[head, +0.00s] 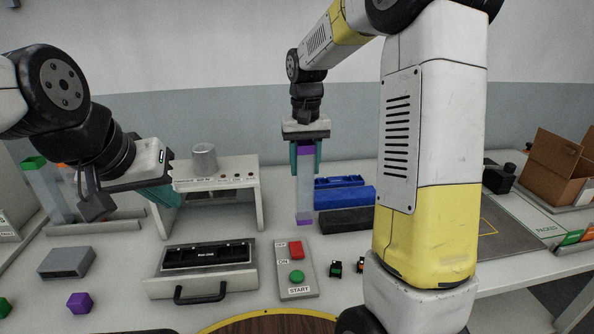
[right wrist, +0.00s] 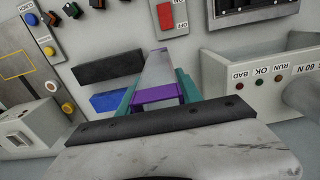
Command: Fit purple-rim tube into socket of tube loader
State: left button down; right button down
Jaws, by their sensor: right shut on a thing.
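The purple-rim tube (head: 304,190) is a clear upright tube with purple at its top and bottom. My right gripper (head: 305,160) is shut on its upper end. The right wrist view shows its purple rim (right wrist: 158,94) between the teal fingers, with the tube body (right wrist: 165,70) stretching away. I cannot tell whether its lower end touches the table. My left gripper (head: 163,195) is at the left, near the white machine; its finger gap is unclear. No part is clearly recognisable as the loader's socket; the white machine (head: 247,205), with a grey cylinder (head: 203,158) on top, stands left of the tube.
A drawer-like unit with a black handle (head: 200,294) and a START panel (head: 296,268) stand in front. Blue (head: 345,196) and black (head: 340,220) blocks lie right of the tube. Green-capped tube (head: 44,190) stands at far left. A cardboard box (head: 562,165) is at right.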

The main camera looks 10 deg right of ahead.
aim_at(305, 176)
jog(key=shift+w+d+f, duration=0.15)
jog(key=shift+w+f, duration=0.15)
jog(key=shift+f, duration=1.5)
jog(key=c, duration=0.8)
grip_release()
jog(key=shift+f, duration=0.15)
